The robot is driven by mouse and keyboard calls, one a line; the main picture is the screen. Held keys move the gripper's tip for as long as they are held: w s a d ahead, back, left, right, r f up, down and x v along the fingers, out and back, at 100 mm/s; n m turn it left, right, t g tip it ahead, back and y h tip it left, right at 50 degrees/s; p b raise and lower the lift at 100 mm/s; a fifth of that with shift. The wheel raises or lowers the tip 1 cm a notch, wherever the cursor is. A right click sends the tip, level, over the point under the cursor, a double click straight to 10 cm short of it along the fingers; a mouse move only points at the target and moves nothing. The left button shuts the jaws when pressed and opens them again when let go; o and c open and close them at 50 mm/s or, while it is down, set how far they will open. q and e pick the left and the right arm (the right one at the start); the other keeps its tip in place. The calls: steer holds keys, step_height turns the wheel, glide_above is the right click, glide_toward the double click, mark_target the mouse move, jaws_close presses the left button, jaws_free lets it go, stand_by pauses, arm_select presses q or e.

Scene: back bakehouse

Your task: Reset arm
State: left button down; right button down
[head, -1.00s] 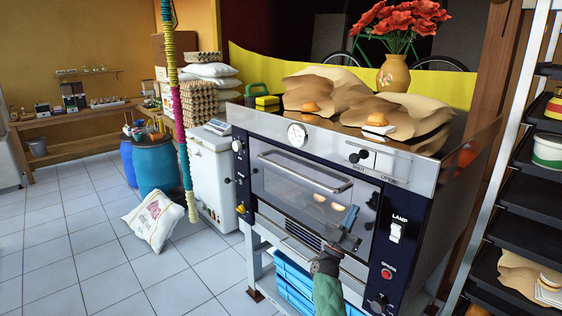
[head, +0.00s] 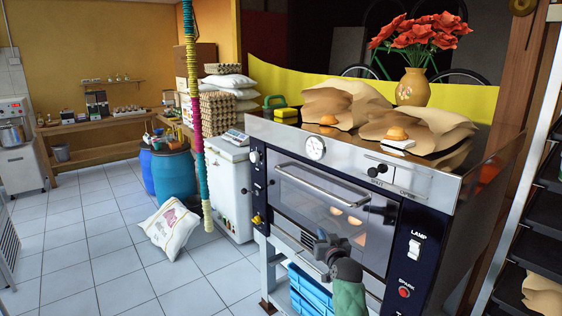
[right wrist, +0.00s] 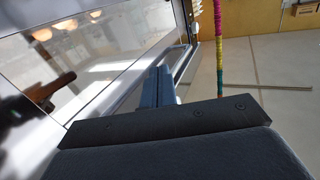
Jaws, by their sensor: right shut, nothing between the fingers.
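My right gripper (head: 322,238) is in front of the lower part of the oven (head: 345,222), at the end of my green-sleeved arm. It is shut and empty. In the right wrist view its blue-grey fingers (right wrist: 165,88) lie together, close to the oven's door handle in the picture; I cannot tell whether they touch. The oven door is shut, with its long handle (head: 315,185) across the top and pale round items faintly visible behind the glass. My left gripper is not in view.
Blue crates (head: 308,288) sit under the oven. Paper-wrapped bread and a vase of red flowers (head: 412,87) stand on top. A dark tray rack (head: 530,225) is at the right. A striped pole (head: 195,120) and a sack (head: 172,227) are at the left, with open tiled floor.

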steer(key=s+f+g, duration=0.5)
steer(key=s+f, duration=0.7)
steer(key=s, duration=0.7)
steer(key=s+d+f+g+h, duration=0.1)
steer(key=s+f+g, duration=0.4)
steer(key=s+f, duration=0.8)
steer(key=s+f+g+h, duration=0.1)
steer(key=s+f+g, duration=0.4)
steer(key=s+f, duration=0.8)
steer(key=s, duration=1.3)
steer(key=shift+s+d+n+g, duration=0.2)
steer(key=shift+d+n+g, duration=0.1)
steer(key=shift+d+g, duration=0.1)
